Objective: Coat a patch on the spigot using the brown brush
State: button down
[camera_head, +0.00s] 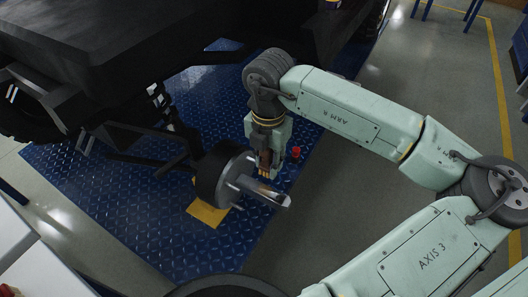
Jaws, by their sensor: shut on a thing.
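The spigot (266,190) is a bare metal shaft that sticks out to the right from a dark wheel hub (211,175) on the vehicle's axle. My gripper (267,155) points down just above the spigot. It is shut on the brown brush (265,163), of which only a small brown part with a paler lower end shows. The brush's lower end is close to the spigot's upper side. I cannot tell whether they touch. The gripper's fingers are small and partly dark here.
A blue chequered plate floor (130,211) lies under the vehicle (120,50). A yellow patch (207,214) lies below the hub. A small red object (296,152) is right of my gripper. A dark round tyre-like shape (230,287) is at the bottom edge.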

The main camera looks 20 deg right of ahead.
aim_at(262, 194)
notch_tip(262, 194, down, 6)
jog(key=shift+r+b, duration=0.1)
jog(key=shift+b, duration=0.75)
jog(key=shift+s+a+f+b, duration=0.15)
jog(key=shift+f+b, duration=0.1)
jog(key=shift+b, duration=0.05)
jog(key=shift+s+a+r+b, duration=0.15)
jog(key=shift+s+a+b, duration=0.5)
jog(key=shift+s+a, duration=0.35)
jog(key=shift+w+a, duration=0.1)
jog(key=shift+w, duration=0.05)
jog(key=shift+f+b, duration=0.3)
jog(key=shift+b, duration=0.15)
